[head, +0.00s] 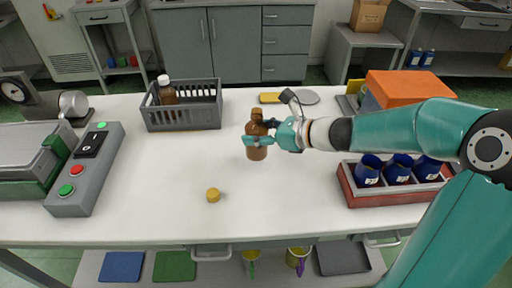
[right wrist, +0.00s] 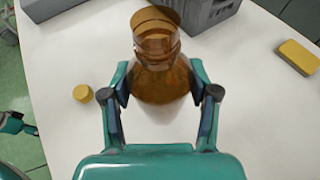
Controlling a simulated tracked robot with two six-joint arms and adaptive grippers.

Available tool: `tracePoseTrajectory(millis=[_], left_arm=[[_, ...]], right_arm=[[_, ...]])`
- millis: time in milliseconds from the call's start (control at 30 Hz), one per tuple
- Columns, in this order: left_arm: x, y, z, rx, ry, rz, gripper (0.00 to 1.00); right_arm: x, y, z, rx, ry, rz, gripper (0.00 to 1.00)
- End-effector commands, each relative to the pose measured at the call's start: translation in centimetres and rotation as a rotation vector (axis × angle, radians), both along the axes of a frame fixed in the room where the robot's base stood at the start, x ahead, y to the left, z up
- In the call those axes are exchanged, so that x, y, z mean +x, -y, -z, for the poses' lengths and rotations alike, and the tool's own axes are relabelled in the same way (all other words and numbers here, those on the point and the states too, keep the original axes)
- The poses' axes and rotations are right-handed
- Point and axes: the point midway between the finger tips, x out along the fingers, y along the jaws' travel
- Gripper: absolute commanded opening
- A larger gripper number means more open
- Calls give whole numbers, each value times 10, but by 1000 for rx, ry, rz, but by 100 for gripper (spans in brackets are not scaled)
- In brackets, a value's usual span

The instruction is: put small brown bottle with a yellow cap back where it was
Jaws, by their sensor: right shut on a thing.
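A brown bottle (head: 257,152) is held by my right gripper (head: 262,139), whose fingers are shut around its body. It stands roughly upright over the middle of the table; I cannot tell whether its base touches the top. In the right wrist view the bottle (right wrist: 160,75) sits between the fingers (right wrist: 160,100), its neck bare with no cap. A small round yellow cap (head: 213,195) lies alone on the table, left and in front of the bottle; it also shows in the right wrist view (right wrist: 82,93). A teal part at that view's left edge looks like my left gripper (right wrist: 18,125).
A grey crate (head: 183,119) holds another brown bottle with a white cap (head: 166,92). A yellow sponge (head: 270,98) lies behind. A button box (head: 85,170) stands left. The front middle is mostly clear.

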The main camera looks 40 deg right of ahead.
Motion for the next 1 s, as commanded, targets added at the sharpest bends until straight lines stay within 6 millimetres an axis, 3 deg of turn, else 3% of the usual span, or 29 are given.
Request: tracePoseTrajectory(millis=[333, 767, 800, 933, 1000], left_arm=[[0, 0, 13, 0, 0, 0, 85], [0, 0, 16, 0, 0, 0, 85], [0, 0, 16, 0, 0, 0, 85], [0, 0, 15, 0, 0, 0, 85], [0, 0, 15, 0, 0, 0, 85]], right_arm=[[0, 1, 39, 3, -1, 2, 6], [0, 1, 44, 1, 1, 2, 6], [-1, 1, 44, 0, -1, 2, 63], [-1, 1, 44, 1, -1, 3, 85], [-1, 1, 44, 1, -1, 3, 85]])
